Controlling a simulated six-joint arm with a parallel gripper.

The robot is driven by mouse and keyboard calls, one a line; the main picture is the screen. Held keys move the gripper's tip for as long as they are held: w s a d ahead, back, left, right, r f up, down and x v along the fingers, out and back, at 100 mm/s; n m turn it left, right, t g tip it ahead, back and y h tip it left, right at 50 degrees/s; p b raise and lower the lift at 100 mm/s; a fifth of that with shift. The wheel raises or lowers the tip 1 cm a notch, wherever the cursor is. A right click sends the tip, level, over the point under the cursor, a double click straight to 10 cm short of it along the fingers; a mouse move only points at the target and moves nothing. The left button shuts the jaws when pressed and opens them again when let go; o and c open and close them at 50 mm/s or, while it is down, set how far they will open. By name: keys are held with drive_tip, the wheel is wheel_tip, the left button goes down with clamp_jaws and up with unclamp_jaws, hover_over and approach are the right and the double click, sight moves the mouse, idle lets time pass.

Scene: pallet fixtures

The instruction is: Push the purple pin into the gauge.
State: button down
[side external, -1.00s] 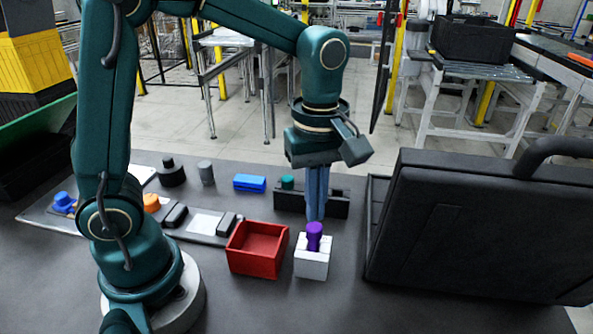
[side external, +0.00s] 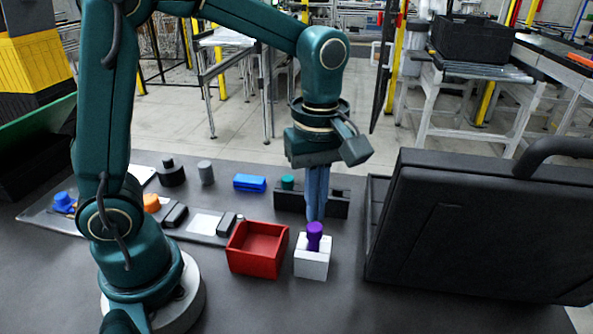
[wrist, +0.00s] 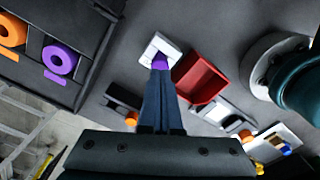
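The purple pin (side external: 314,232) stands upright in the top of the white gauge block (side external: 312,264), with its head and part of its shaft showing above it. My gripper (side external: 316,216) points straight down, its two blue fingers close together with no clear gap. The fingertips are at the pin's head; the side view does not show clearly whether they touch it. In the wrist view the purple pin (wrist: 160,62) shows just beyond the fingertips (wrist: 160,72), with the white gauge (wrist: 158,45) around it. The pin's lower part is hidden in the gauge.
A red open bin (side external: 257,250) stands close left of the gauge. A large black case (side external: 480,220) stands to the right. A black rack (side external: 335,203) is behind the gripper. Blue (side external: 249,183) and grey (side external: 206,172) parts lie further back left. The table in front is clear.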

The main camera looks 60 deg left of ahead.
drive_tip(key=shift+f, duration=0.2)
drive_tip(key=shift+f, duration=0.35)
drive_tip(key=shift+f, duration=0.3)
idle(0.8)
drive_tip(key=shift+r, duration=0.1)
wheel_tip(320, 180, up, 8)
idle(0.9)
